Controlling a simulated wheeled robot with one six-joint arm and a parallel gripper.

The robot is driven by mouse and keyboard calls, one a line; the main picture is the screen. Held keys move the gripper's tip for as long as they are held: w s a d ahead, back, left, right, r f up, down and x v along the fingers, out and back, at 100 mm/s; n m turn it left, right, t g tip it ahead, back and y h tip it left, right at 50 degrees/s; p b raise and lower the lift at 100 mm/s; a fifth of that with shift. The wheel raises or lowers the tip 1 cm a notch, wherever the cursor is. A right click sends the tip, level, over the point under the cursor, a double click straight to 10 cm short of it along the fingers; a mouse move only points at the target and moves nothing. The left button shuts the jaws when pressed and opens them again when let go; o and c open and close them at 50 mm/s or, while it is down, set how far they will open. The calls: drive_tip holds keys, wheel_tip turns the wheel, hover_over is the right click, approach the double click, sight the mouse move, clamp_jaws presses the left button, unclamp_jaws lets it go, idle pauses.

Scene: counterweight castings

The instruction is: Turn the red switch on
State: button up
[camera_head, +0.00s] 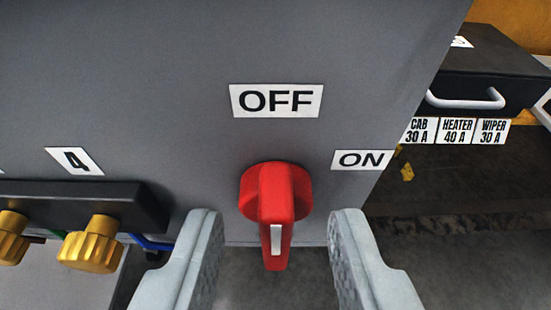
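The red switch (276,205) is a rotary knob with a long handle on a grey panel (180,60). Its handle points down in the picture and carries a white stripe near its lower end. An OFF label (276,100) is above the switch, and an ON label (361,160) is to its upper right. My gripper (277,228) is open, with one grey finger on each side of the handle. Gaps show between both fingers and the handle, so I see no contact. Whether the fingertips reach the panel is unclear.
At left, brass knobs (91,245) sit on a black bar (85,203) under a label reading 4 (74,161). At right, beyond the panel edge, is a black box (490,75) with a white handle (466,100) and labels for CAB, HEATER and WIPER (457,131).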

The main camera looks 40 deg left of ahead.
sight(310, 198)
drive_tip(key=shift+x, duration=1.15)
drive_tip(key=shift+c, duration=0.2)
clamp_jaws()
drive_tip(key=shift+w+d, duration=0.1)
drive_tip(key=m+y, duration=0.1)
drive_tip(key=d+m+g, duration=0.1)
drive_tip(key=m, duration=0.1)
drive_tip(key=shift+w+f+y, duration=0.15)
drive_tip(key=shift+w+y, duration=0.2)
drive_tip(key=shift+y, duration=0.05)
drive_tip(key=m, duration=0.1)
drive_tip(key=m+y, duration=0.1)
drive_tip(key=d+f+m+g+y, duration=0.1)
drive_tip(key=shift+w, duration=0.3)
drive_tip(key=m+y, duration=0.1)
drive_tip(key=m, duration=0.1)
drive_tip(key=f+m+y, duration=0.1)
drive_tip(key=m, duration=0.1)
drive_tip(key=shift+w+d, duration=0.2)
drive_tip(key=shift+d, duration=0.05)
drive_tip(key=shift+f+m+t+y, duration=0.15)
drive_tip(key=shift+f+m+y, duration=0.2)
drive_tip(key=shift+m, duration=0.5)
drive_tip(key=shift+f+m+t+y, duration=0.2)
drive_tip(key=shift+m+y, duration=0.15)
drive_tip(key=shift+m, duration=0.5)
